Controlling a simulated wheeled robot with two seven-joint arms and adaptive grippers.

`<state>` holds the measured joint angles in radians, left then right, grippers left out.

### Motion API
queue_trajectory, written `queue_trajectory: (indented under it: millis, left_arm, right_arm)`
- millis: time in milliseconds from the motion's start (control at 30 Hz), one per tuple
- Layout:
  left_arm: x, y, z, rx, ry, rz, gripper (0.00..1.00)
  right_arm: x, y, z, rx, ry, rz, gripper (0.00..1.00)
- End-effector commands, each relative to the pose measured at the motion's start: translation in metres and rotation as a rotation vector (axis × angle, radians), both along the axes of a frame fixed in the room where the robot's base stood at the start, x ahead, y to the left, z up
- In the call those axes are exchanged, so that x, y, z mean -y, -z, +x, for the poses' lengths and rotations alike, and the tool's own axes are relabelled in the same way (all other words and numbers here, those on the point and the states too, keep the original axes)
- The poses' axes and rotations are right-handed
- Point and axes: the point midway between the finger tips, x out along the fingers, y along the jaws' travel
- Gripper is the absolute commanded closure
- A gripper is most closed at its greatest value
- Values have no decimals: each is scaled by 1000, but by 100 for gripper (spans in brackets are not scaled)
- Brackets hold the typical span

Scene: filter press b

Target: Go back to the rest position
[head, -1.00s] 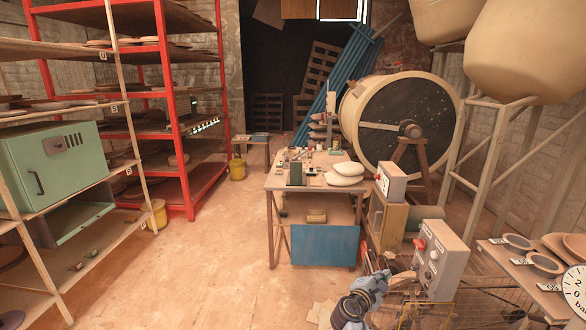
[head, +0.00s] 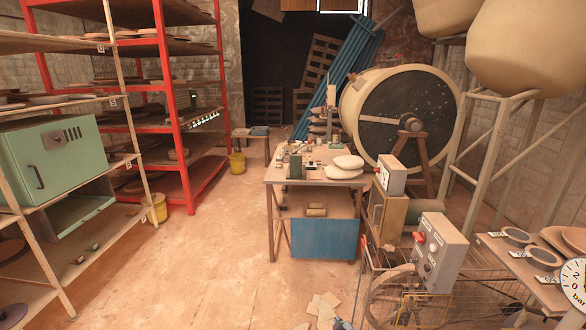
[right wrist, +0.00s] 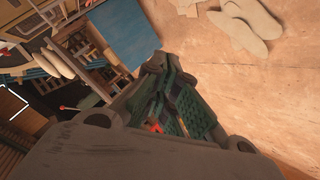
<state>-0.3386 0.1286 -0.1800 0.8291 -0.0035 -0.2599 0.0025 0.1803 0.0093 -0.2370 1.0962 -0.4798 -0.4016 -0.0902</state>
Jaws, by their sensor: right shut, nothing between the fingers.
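My right gripper (head: 342,324) shows only as a small blue-grey piece at the bottom edge of the head view. In the right wrist view my right gripper (right wrist: 190,105) fills the middle, shut, with nothing held. It hangs over bare floor, apart from the grey control box (head: 447,255) with its red button. My left gripper is in neither view.
A wire cart (head: 400,290) stands under the control box. A work table (head: 272,181) with a blue panel (head: 325,239) stands at mid-room. Red shelves (head: 190,195) and a pale rack (head: 62,290) line the left. Cardboard scraps (head: 323,308) lie on the floor.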

Motion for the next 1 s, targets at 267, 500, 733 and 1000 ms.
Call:
queue_trajectory:
  millis: [267,500,733,1000]
  left_arm:
    - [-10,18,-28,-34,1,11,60]
    - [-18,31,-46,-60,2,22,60]
    - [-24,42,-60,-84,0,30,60]
    - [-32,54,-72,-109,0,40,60]
  right_arm:
    - [15,111,-75,-145,116,229,100]
    - [37,189,-152,-265,211,318,100]
    - [62,252,-233,-383,298,345,100]
    - [95,312,-339,-525,382,326,100]
